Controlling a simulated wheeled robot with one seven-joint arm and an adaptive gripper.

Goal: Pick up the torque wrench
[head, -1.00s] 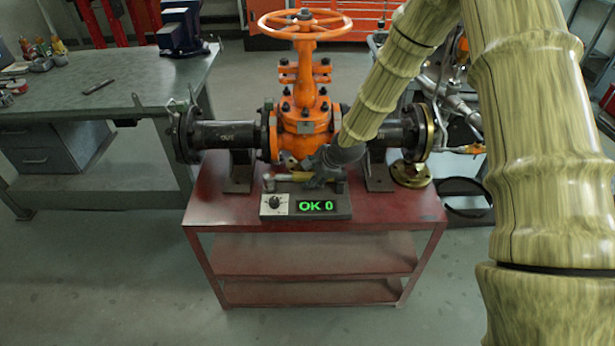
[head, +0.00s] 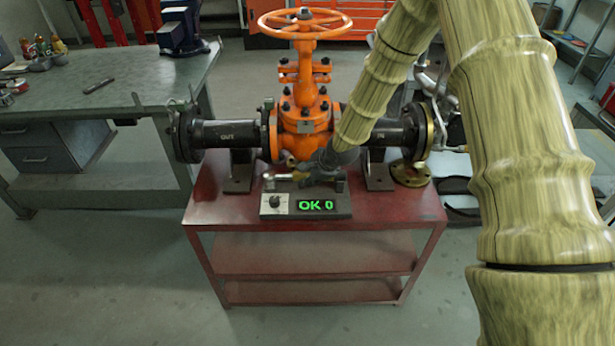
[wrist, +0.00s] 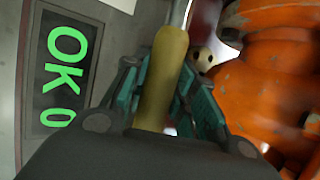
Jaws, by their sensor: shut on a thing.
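The torque wrench shows in the wrist view as a yellow handle (wrist: 163,80) with a metal shaft running off the top edge. My gripper (wrist: 165,95) has its teal fingers on either side of the handle and is shut on it. In the head view the wrench's metal end (head: 277,177) points left, just above the tester with the green "OK 0" display (head: 316,205). My gripper (head: 312,178) is low over the red table there, and my arm partly hides it. I cannot tell whether the wrench is clear of its support.
The orange gate valve (head: 305,120) with its handwheel stands right behind my gripper, on the red table (head: 215,208). Dark flanged pipes (head: 225,134) extend both sides. A brass flange (head: 411,174) lies at the table's right. A grey workbench (head: 110,105) stands left.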

